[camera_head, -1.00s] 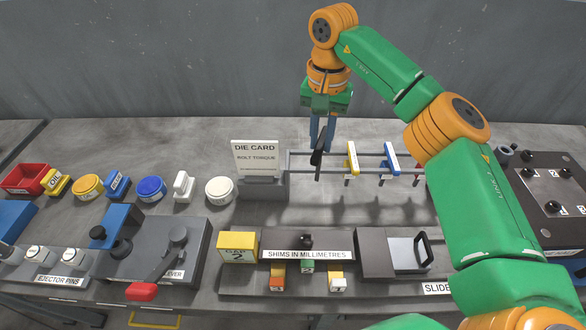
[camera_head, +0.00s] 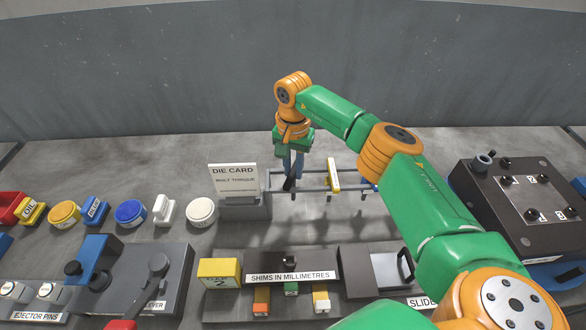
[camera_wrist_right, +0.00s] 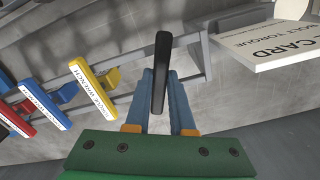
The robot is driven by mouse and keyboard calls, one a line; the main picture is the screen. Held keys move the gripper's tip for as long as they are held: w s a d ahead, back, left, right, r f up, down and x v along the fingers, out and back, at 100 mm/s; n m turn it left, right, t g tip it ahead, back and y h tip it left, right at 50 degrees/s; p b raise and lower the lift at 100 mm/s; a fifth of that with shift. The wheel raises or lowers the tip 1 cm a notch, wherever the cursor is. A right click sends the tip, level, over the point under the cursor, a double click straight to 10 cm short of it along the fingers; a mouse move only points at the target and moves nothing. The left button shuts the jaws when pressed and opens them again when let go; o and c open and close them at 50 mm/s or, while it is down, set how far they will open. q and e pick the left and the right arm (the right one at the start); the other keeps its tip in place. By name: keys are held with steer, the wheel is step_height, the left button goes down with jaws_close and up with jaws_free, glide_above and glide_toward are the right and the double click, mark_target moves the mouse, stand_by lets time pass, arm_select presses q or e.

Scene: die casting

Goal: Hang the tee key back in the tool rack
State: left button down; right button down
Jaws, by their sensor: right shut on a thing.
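My right gripper (camera_head: 292,172) is shut on the black tee key (camera_head: 289,184) at the left end of the tool rack (camera_head: 312,171). In the right wrist view, the key's black handle (camera_wrist_right: 160,72) stands between the two blue fingers (camera_wrist_right: 162,105). The key's lower part is hidden, and I cannot tell whether it touches the rack. The rack's grey rail (camera_wrist_right: 205,55) shows beside the handle. A yellow-handled tool (camera_head: 333,176) hangs on the rack to the right of the key. My left gripper is not in view.
The die card (camera_head: 235,180) stands close to the left of the gripper. Blue (camera_wrist_right: 43,98) and red (camera_wrist_right: 16,120) tools hang past the yellow one, mostly hidden by my arm in the head view. Shims (camera_head: 291,288) lie in front. Bench behind the rack is clear.

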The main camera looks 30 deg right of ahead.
steer(key=shift+w+f, duration=0.15)
steer(key=shift+f, duration=0.4)
steer(key=shift+f+b, duration=0.25)
steer(key=shift+b, duration=0.2)
steer(key=c, duration=0.8)
jaws_free()
steer(key=shift+o, duration=0.2)
